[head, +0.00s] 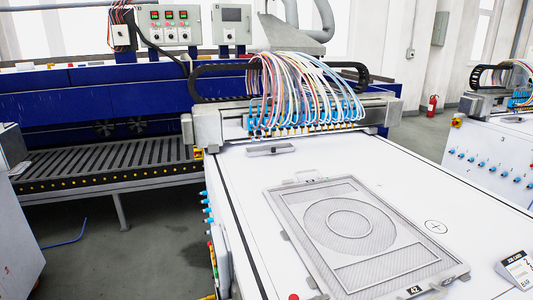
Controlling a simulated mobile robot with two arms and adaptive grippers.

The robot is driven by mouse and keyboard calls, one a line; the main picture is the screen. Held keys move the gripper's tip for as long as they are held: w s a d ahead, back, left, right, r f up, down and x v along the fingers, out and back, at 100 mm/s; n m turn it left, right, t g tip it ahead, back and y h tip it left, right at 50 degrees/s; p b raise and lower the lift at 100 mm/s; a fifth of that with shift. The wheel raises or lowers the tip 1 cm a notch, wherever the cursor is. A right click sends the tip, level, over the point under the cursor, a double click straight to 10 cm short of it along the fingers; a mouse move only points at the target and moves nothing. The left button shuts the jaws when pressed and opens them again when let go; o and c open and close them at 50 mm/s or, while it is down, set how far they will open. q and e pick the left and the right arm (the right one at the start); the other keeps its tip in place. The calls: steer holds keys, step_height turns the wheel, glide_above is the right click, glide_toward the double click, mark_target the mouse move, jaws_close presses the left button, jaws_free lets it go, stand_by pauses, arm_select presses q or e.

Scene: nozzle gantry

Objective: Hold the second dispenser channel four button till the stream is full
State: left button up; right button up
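A nozzle gantry (300,122) spans the far end of a white table, with a row of blue fittings and many coloured tubes (300,80) arching above it. A second, similar machine (490,135) stands at the right, partly cut off, with blue knobs (487,168) along its white side. More blue knobs (207,209) line the near table's left side. I cannot make out which button is channel four of the second dispenser, and no stream is visible. Neither gripper is in view.
A framed mesh screen (352,262) marked 42 lies on the white table (400,180). A job card (518,268) stands at the right. A slatted conveyor (110,165) and blue machine are at the left. Grey control boxes (168,25) stand behind. Floor shows between the two machines.

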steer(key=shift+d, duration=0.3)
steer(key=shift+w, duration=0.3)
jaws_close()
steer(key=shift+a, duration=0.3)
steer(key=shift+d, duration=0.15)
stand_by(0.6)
